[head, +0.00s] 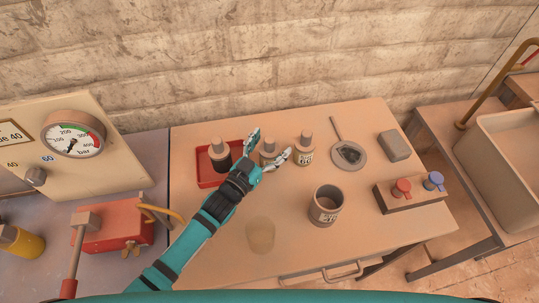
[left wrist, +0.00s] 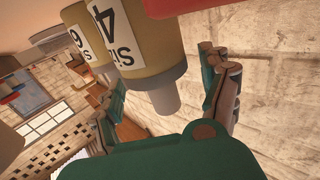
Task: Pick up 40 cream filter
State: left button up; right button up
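A cream filter (head: 268,157) with a grey neck stands on the table between the fingers of my left gripper (head: 271,143). In the left wrist view this cream cylinder (left wrist: 150,55) has a white label with a large 4, the rest cut off. The fingers are spread on both sides of it, and I see no clear grip. A second cream filter (head: 304,150) with a label stands just to the right; in the left wrist view a cylinder (left wrist: 78,42) marked 6 stands behind. My right gripper is not in view.
A grey labelled cup (head: 326,205), a round strainer (head: 348,155), a grey block (head: 394,146) and a block with red and blue knobs (head: 410,195) are on the table. A gauge panel (head: 75,145) stands left. The front middle is mostly clear.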

pick_arm(q)
grip_shut()
dwell(0.3)
jog(key=shift+r, duration=0.1)
